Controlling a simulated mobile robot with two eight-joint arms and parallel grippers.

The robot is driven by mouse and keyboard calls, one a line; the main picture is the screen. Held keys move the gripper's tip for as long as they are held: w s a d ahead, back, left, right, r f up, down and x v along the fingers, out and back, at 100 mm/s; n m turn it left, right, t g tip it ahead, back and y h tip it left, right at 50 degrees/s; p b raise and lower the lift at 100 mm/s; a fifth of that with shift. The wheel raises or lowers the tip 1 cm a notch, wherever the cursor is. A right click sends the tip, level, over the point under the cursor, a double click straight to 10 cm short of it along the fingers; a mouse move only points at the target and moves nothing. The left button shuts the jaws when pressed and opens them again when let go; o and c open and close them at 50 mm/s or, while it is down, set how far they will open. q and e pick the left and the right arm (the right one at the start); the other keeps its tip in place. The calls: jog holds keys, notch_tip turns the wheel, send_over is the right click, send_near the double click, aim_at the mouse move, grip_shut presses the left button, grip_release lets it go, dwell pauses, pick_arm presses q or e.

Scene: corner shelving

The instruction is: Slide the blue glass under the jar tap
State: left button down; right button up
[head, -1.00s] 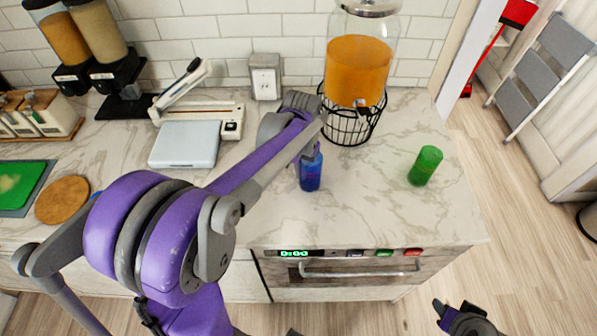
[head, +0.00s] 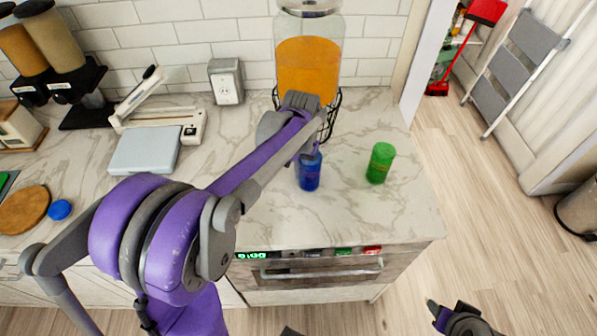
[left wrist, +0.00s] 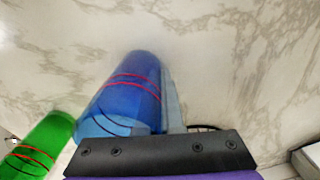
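The blue glass (head: 309,172) stands upright on the marble counter, right below the end of my left arm. My left gripper (head: 309,150) is down at its top, its fingers hidden by my wrist. In the left wrist view the blue glass (left wrist: 128,92) lies close against the dark gripper body, with a pale narrow strip along its right side; I cannot tell whether the fingers are closed around it. The jar (head: 308,62) of orange drink stands on a black wire stand behind; its tap is hidden by my arm. My right gripper (head: 440,314) is low at the right, off the counter.
A green glass (head: 380,163) stands on the counter right of the blue one, with bare counter between. It also shows in the left wrist view (left wrist: 40,143). A pale scale (head: 145,149) and wooden board (head: 24,209) are at left. The counter ends at right.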

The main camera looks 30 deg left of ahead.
pick_arm(q)
jog(key=shift+w+d, duration=0.15)
jog(key=shift+d, duration=0.2)
pick_arm(e)
jog(key=shift+d, duration=0.3)
pick_arm(q)
jog(key=c, duration=1)
grip_release()
jog(key=shift+r, duration=0.1)
notch_tip(320, 180, up, 11)
pick_arm(e)
jog(key=shift+w+a+r, duration=0.1)
jog(key=shift+w+r, duration=0.15)
jog(key=shift+r, duration=0.2)
pick_arm(q)
jog(key=shift+a+f, duration=0.1)
jog(key=shift+f, duration=0.1)
pick_arm(e)
jog(key=shift+f, duration=0.1)
